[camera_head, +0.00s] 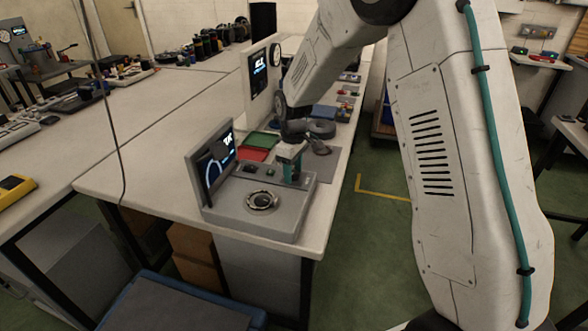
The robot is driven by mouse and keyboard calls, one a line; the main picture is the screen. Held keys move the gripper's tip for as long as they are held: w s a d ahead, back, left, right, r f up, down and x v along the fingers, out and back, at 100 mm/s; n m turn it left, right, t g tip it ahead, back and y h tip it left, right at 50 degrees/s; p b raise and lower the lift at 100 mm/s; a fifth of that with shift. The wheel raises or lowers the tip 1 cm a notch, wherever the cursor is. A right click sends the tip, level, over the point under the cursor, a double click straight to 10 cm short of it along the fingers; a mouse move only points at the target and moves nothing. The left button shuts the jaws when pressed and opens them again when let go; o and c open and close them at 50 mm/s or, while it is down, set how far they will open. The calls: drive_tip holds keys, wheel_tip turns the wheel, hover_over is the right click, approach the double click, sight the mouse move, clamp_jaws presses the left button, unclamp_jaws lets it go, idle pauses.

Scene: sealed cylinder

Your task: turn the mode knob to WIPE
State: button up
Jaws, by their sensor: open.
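A grey bench device (235,217) stands on the near end of the white table, with an upright screen (211,163) at its left. A round metal-rimmed port (262,201) is on its top, and small dark controls (252,169) lie along its back edge. My gripper (292,178) points down at the back right of the device top, with teal on its fingers. It is open. The mode knob cannot be made out; it may be hidden behind or under my gripper. I cannot tell whether the fingers touch anything, and no WIPE label is readable.
Red (252,154) and green (261,140) trays lie behind the device. A second upright panel with a screen (258,72) stands farther back. Small items and a dark round object (321,128) lie near my wrist. The table (160,150) is clear left of the device.

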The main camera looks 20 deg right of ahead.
drive_tip(key=c, duration=1)
drive_tip(key=shift+m, duration=0.3)
drive_tip(key=m, duration=0.3)
drive_tip(key=shift+m, duration=0.3)
drive_tip(key=m, duration=0.4)
drive_tip(key=shift+m, duration=0.3)
drive_tip(key=m, duration=0.4)
drive_tip(key=shift+s+m, duration=0.1)
drive_tip(key=shift+m, duration=2.4)
